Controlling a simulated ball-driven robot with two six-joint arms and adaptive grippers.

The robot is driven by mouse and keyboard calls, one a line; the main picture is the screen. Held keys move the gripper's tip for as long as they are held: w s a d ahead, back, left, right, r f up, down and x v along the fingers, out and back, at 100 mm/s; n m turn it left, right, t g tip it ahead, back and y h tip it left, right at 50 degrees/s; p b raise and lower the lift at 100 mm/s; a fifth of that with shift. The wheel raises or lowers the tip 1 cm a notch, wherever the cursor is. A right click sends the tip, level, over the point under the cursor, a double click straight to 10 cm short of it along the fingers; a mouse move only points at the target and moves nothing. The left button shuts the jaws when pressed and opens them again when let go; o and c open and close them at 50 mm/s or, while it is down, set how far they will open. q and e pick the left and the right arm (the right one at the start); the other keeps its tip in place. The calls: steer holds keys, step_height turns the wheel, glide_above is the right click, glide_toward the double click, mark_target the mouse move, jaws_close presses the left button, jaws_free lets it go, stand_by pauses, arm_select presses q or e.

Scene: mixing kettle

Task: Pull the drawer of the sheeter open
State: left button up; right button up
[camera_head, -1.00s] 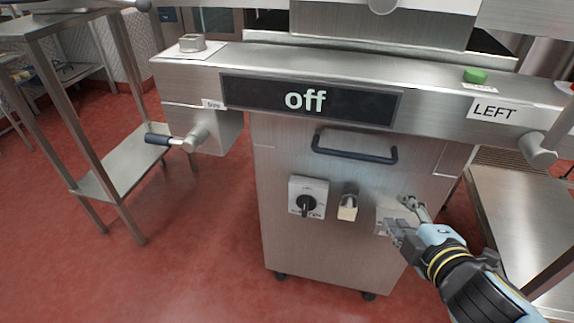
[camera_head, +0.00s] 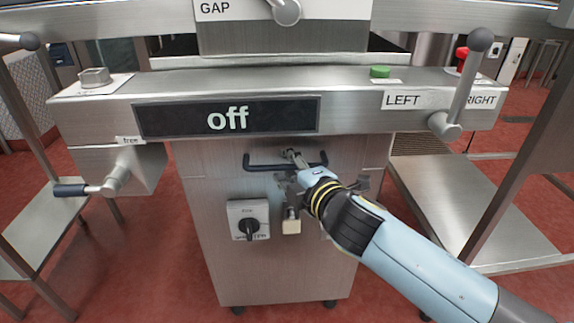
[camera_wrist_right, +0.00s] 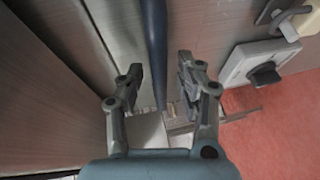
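The sheeter (camera_head: 215,270) is a steel cabinet below a wide top whose display reads "off". The drawer's dark blue bar handle (camera_head: 260,167) runs across the upper front panel, with the drawer looking shut. My right gripper (camera_head: 289,168) is at the handle and covers part of its right half. In the right wrist view, the handle (camera_wrist_right: 154,40) runs between the two spread fingers of the gripper (camera_wrist_right: 159,72). Gaps show on both sides of the bar, and I see no finger touching it. My left gripper is not in view.
Below the handle are a rotary switch (camera_head: 249,220) and a small pale box (camera_head: 292,223). A lever with a ball knob (camera_head: 480,40) stands at right. A steel table (camera_head: 440,200) stands at right, another (camera_head: 40,220) at left. Red floor is open in front.

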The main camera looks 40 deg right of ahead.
steer(key=shift+w, duration=0.2)
jaws_close()
stand_by(0.5)
